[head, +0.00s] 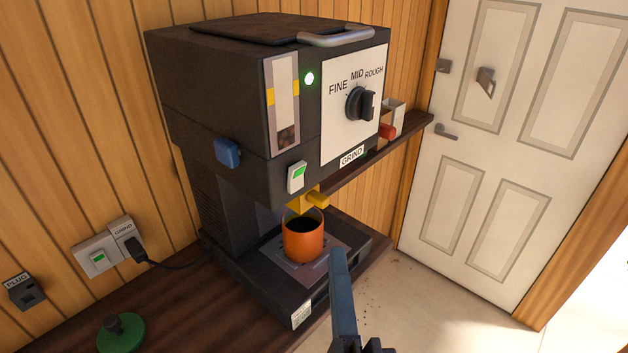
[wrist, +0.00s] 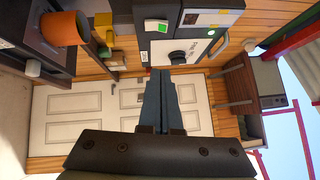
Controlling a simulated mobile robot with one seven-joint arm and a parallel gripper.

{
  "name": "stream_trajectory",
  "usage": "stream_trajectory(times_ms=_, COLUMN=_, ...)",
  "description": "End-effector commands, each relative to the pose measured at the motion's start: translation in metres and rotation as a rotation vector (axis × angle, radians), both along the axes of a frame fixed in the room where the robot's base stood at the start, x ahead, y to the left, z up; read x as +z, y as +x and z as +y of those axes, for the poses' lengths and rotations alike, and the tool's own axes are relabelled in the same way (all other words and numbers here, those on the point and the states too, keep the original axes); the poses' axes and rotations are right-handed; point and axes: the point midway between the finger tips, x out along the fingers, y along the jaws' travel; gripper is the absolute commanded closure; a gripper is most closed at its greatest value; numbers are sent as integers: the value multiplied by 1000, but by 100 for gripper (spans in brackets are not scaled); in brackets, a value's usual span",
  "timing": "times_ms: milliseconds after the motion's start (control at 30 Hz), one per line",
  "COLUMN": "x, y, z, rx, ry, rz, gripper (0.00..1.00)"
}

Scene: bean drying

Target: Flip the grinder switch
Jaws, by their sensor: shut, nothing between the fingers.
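The black grinder (head: 215,110) stands on a dark wooden counter. Its white switch with a green face (head: 297,177) is low on the front, left of the "GRIND" label (head: 352,157). The switch also shows in the wrist view (wrist: 156,25), beyond my fingertips. My gripper (head: 340,254) is shut and empty, right of and below the switch, apart from it and in front of the orange cup's right side. In the wrist view its fingers (wrist: 160,76) are together. The orange cup (head: 303,240) stands under the yellow spout (head: 308,200), with dark contents.
A dial (head: 360,104) on the white panel points near "ROUGH". A wall switch (head: 98,257) and plugged-in cord (head: 135,248) are at left. A green round tool (head: 120,333) lies on the counter. A white door (head: 500,180) is at right.

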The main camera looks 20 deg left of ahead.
Motion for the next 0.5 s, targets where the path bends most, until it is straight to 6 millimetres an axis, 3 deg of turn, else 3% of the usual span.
stream_trajectory(times_ms=267, x=-1, y=4, z=2, rx=3, ry=-3, rz=-4, gripper=100)
stream_trajectory(times_ms=500, x=-2, y=20, z=10, rx=3, ry=-4, rz=-9, gripper=100)
